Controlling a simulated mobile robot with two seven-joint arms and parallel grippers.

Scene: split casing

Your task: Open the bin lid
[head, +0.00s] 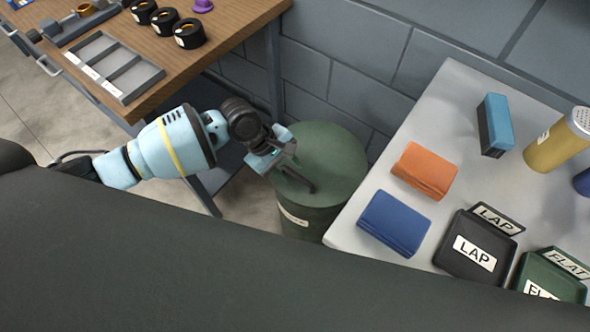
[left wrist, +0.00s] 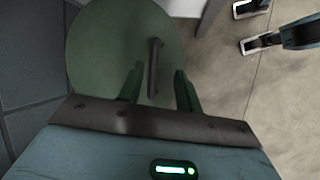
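The green round bin (head: 308,222) stands on the floor between the wooden bench and the white table, with a pale label on its side. Its lid (head: 335,150) lies flat on top, and it fills much of the left wrist view (left wrist: 100,50). A dark bar handle (left wrist: 153,68) sits on the lid. My left gripper (head: 291,160) is over the lid; in the left wrist view its two green fingers (left wrist: 156,84) are spread apart, one on each side of the handle's near end. I cannot tell whether they touch it. My right gripper is not in view.
The wooden bench (head: 240,22) with a grey tray (head: 104,65) and black round containers (head: 190,33) is at the left. The white table (head: 455,95) holds orange (head: 425,170) and blue (head: 394,222) packs and labelled trays (head: 475,247). A grey block wall stands behind.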

